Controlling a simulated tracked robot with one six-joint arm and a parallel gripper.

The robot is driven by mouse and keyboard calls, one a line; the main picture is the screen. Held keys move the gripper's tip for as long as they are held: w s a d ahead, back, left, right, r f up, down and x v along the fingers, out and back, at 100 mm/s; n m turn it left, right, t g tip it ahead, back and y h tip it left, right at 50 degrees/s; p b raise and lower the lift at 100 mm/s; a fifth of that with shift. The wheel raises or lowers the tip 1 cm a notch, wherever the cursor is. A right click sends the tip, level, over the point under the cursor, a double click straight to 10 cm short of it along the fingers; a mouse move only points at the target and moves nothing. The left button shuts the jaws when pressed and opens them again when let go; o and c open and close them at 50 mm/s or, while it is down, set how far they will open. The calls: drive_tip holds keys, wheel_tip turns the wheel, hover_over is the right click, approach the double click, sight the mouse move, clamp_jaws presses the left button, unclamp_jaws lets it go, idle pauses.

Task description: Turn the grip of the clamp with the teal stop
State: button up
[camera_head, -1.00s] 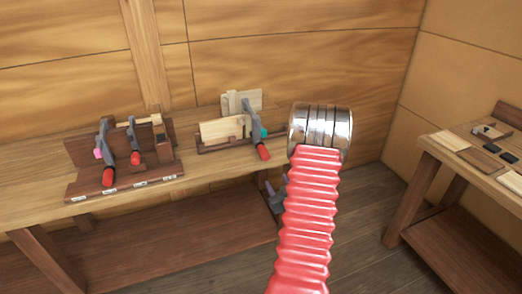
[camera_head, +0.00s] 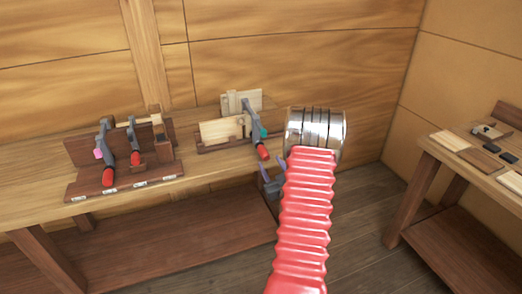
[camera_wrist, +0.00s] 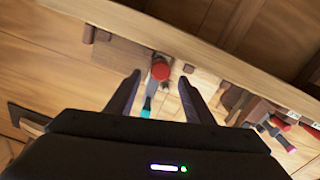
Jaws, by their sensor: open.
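The clamp with the teal stop (camera_head: 264,133) has a grey bar (camera_head: 250,121) and a red grip (camera_head: 263,152), and stands at the right end of the long bench. In the wrist view its red grip (camera_wrist: 160,70) is seen nearly end-on, with the teal stop (camera_wrist: 147,104) below it. My gripper (camera_wrist: 159,84) is open, and its two dark fingers appear on either side of the grip in that view. I cannot tell whether they touch it. In the head view my gripper (camera_head: 273,168) is partly hidden behind my red arm, just below and right of the grip.
A wooden fixture (camera_head: 128,182) at the left of the bench holds two more red-gripped clamps, one with a pink stop (camera_head: 99,154). Pale boards (camera_head: 221,130) stand behind the teal-stop clamp. A second table (camera_head: 440,145) stands at the right. Floor is clear between them.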

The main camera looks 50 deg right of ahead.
sight(261, 149)
drive_tip(key=x, duration=1.1)
drive_tip(key=shift+w+d, duration=0.1)
drive_tip(key=shift+w, duration=0.2)
drive_tip(key=shift+c, duration=0.6)
drive_tip(key=c, duration=0.9)
